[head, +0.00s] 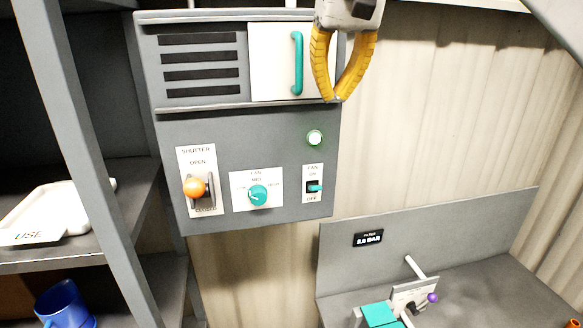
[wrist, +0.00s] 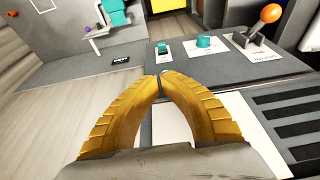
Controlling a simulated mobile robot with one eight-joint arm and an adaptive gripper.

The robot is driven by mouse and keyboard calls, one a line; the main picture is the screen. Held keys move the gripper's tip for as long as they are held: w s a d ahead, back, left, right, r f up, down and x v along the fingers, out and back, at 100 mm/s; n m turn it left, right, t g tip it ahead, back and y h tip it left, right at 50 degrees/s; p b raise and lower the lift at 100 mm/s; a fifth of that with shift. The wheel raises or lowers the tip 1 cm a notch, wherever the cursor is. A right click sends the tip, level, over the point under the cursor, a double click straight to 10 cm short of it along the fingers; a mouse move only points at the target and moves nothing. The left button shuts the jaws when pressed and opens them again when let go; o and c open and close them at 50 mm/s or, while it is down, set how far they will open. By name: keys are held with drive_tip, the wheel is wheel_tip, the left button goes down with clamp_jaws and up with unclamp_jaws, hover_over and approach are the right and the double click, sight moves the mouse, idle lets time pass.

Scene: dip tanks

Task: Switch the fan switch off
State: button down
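The fan switch (head: 313,187) is a small teal lever on a white plate marked FAN, ON and OFF, at the lower right of the grey wall panel. I cannot clearly tell which way its lever is set. It also shows in the wrist view (wrist: 162,47), beyond my fingertips. A round green lamp (head: 314,137) above the switch is lit. My gripper (head: 335,99) has yellow curved fingers whose tips meet with nothing between them. It hangs above the lamp and switch, in front of the panel's upper right edge, apart from the switch.
A teal fan knob (head: 258,195) and an orange-balled shutter lever (head: 195,187) sit left of the switch. A white door with a teal handle (head: 297,64) is beside my gripper. A grey bench (head: 480,262) with a fixture stands lower right; shelves stand left.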

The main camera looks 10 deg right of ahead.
sight(320, 187)
drive_tip(key=p+x, duration=0.2)
drive_tip(key=x, duration=1.8)
drive_tip(key=shift+s+f+t+b, duration=0.15)
drive_tip(key=shift+s+t+b, duration=0.15)
drive_tip(key=shift+t+b, duration=0.4)
drive_tip(key=shift+s+f+t+b, duration=0.15)
drive_tip(key=shift+s+t+b, duration=0.2)
drive_tip(key=shift+t, duration=0.55)
drive_tip(key=shift+s+f+t+b, duration=0.15)
drive_tip(key=shift+f+t+b, duration=0.05)
drive_tip(key=shift+t+b, duration=0.4)
drive_tip(key=shift+s+f+t+b, duration=0.25)
drive_tip(key=shift+t+b, duration=0.5)
drive_tip(key=shift+t, duration=0.25)
drive_tip(key=shift+s+f+t+b, duration=0.25)
drive_tip(key=shift+t+b, duration=0.45)
drive_tip(key=shift+t, duration=0.3)
drive_tip(key=shift+w, duration=0.15)
drive_tip(key=shift+w+r, duration=0.25)
drive_tip(key=shift+w, duration=0.45)
drive_tip(key=shift+s, duration=0.1)
